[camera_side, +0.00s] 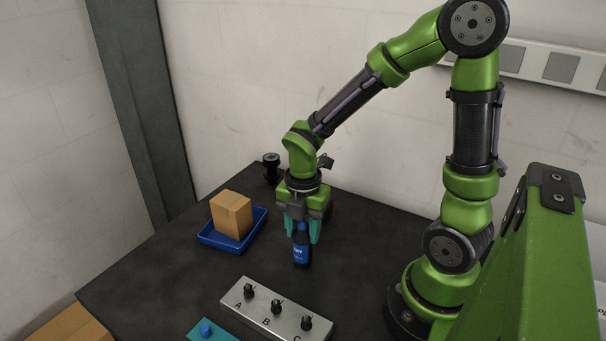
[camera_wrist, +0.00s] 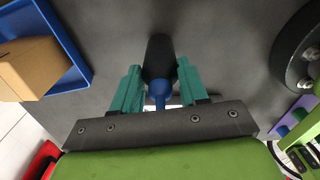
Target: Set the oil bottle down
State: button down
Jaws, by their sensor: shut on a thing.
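My gripper (camera_side: 302,231) points straight down over the dark table, its teal fingers shut on the oil bottle (camera_side: 301,254). The bottle is small and dark with a blue label and hangs upright between the fingers. Its base is at or just above the tabletop; I cannot tell whether it touches. In the wrist view, my gripper's fingers (camera_wrist: 159,88) stand on both sides of the bottle's blue cap (camera_wrist: 159,91), with a dark shape beyond it.
A blue tray (camera_side: 204,238) holding a cardboard box (camera_side: 231,214) stands to the left. A metal block (camera_side: 262,316) with black knobs marked A, B, C lies in front, beside a teal piece (camera_side: 203,334) with a blue knob. A black cylinder (camera_side: 271,168) stands behind. Bare table surrounds the bottle.

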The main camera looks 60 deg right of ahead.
jog(key=shift+f, duration=0.15)
jog(key=c, duration=0.6)
grip_release()
jog(key=shift+f, duration=0.1)
notch_tip(320, 180, up, 12)
jog(key=shift+r, duration=0.15)
jog(key=s+a+r+m+t, duration=0.1)
jog(key=m+t, duration=0.1)
jog(key=m, duration=0.6)
jog(key=s+a+r+m+t+y, duration=0.1)
jog(key=s+r+m+t, duration=0.1)
jog(key=m, duration=0.6)
jog(key=s+a+r+m+t+y, duration=0.1)
jog(key=r+m+t, duration=0.1)
jog(key=m, duration=0.6)
jog(key=shift+s+t, duration=0.2)
jog(key=shift+t, duration=0.4)
